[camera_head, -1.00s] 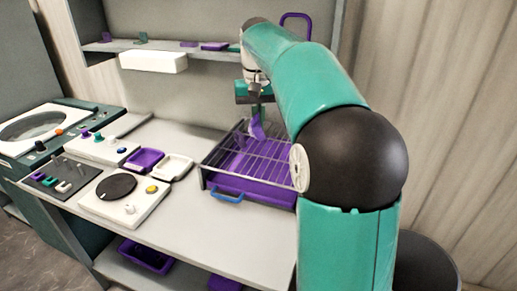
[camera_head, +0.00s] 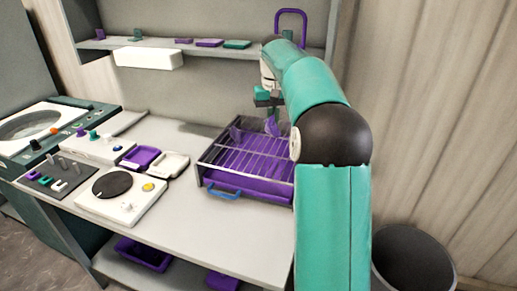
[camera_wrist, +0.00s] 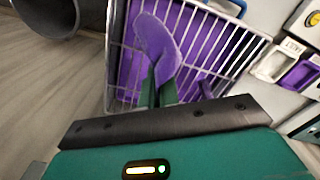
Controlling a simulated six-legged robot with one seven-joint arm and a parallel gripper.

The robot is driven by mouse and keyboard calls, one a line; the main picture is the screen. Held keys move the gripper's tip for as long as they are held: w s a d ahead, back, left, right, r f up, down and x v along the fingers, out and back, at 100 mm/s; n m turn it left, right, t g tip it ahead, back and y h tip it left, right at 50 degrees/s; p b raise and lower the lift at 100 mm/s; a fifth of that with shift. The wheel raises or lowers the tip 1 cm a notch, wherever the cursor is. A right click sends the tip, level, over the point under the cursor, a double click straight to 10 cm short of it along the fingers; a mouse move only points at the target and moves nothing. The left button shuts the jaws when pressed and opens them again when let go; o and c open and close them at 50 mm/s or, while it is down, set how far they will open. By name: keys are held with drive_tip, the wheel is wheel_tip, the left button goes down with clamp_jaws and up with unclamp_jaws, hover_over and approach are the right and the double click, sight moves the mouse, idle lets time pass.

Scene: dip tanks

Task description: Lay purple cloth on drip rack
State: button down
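The purple cloth (camera_wrist: 157,38) hangs from my gripper (camera_wrist: 158,82) in the wrist view, its top pinched between the two close green fingers. In the head view the cloth (camera_head: 271,127) dangles below my gripper (camera_head: 269,108), over the back right part of the drip rack (camera_head: 246,160). The rack is a wire grid over a purple tray with a blue front handle; its wires also show behind the cloth in the wrist view (camera_wrist: 222,45). Whether the cloth's lower end touches the wires is unclear. My arm hides the rack's right edge.
A shelf (camera_head: 150,44) runs above the bench at the back. Left of the rack stand a purple dish (camera_head: 141,158), a white dish (camera_head: 168,165) and a dial unit (camera_head: 118,192). A dark round bin (camera_head: 412,262) stands at the lower right.

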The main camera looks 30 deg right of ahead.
drive_tip(key=f, duration=0.2)
drive_tip(key=w+d+f, duration=0.1)
drive_tip(key=f, duration=0.1)
drive_tip(key=d+f, duration=0.1)
drive_tip(key=f, duration=0.1)
drive_tip(key=shift+w+d+f, duration=0.1)
drive_tip(key=shift+w+d, duration=0.1)
drive_tip(key=c, duration=0.9)
unclamp_jaws()
wheel_tip(320, 180, up, 14)
drive_tip(key=shift+f, duration=0.1)
